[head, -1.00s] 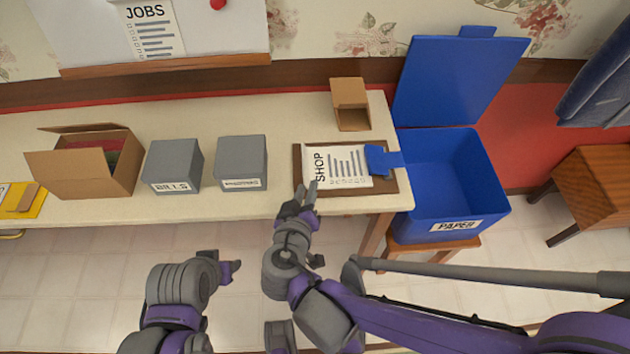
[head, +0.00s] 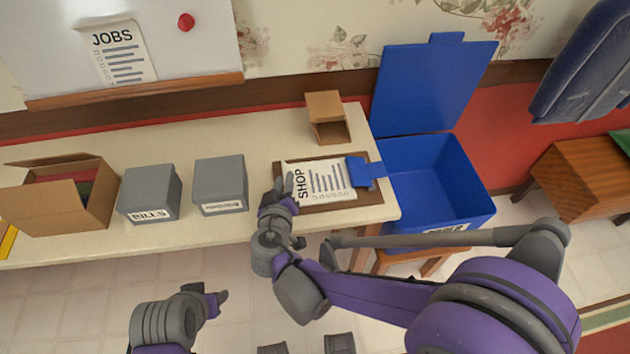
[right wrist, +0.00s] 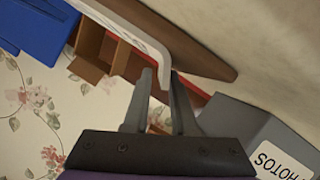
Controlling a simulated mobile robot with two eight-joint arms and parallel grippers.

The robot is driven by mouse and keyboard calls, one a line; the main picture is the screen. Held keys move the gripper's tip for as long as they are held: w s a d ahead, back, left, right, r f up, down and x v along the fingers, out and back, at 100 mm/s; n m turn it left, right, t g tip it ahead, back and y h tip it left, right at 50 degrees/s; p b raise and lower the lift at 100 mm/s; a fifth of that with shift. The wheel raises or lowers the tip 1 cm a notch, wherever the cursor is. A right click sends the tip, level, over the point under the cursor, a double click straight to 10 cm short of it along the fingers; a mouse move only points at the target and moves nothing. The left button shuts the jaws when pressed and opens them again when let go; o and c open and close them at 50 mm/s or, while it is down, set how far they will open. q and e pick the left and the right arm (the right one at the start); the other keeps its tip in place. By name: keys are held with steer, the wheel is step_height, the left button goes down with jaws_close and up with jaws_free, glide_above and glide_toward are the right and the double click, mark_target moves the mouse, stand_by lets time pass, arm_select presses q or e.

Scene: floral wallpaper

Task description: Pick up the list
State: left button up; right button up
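The list, a white sheet headed SHOP (head: 325,182), lies on a brown clipboard (head: 345,197) at the right end of the table, under a blue clip (head: 362,172). My right gripper (head: 283,185) is at the sheet's left edge. In the right wrist view its two fingers (right wrist: 163,78) are slightly apart, with the white sheet's edge (right wrist: 150,45) at their tips; I cannot tell whether they touch it. My left gripper (head: 212,296) is low in front of the table, away from everything; its finger opening is unclear.
Two grey boxes, one marked BILLS (head: 148,192) and one beside it (head: 219,184), stand left of the clipboard. A small cardboard box (head: 327,118) stands behind it. An open blue PAPER bin (head: 430,185) is to the right. An open carton (head: 60,200) stands left.

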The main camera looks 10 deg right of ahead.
steer(key=shift+w+f, duration=0.1)
steer(key=shift+w, duration=0.15)
steer(key=shift+s, duration=0.1)
jaws_close()
steer(key=shift+d, duration=0.1)
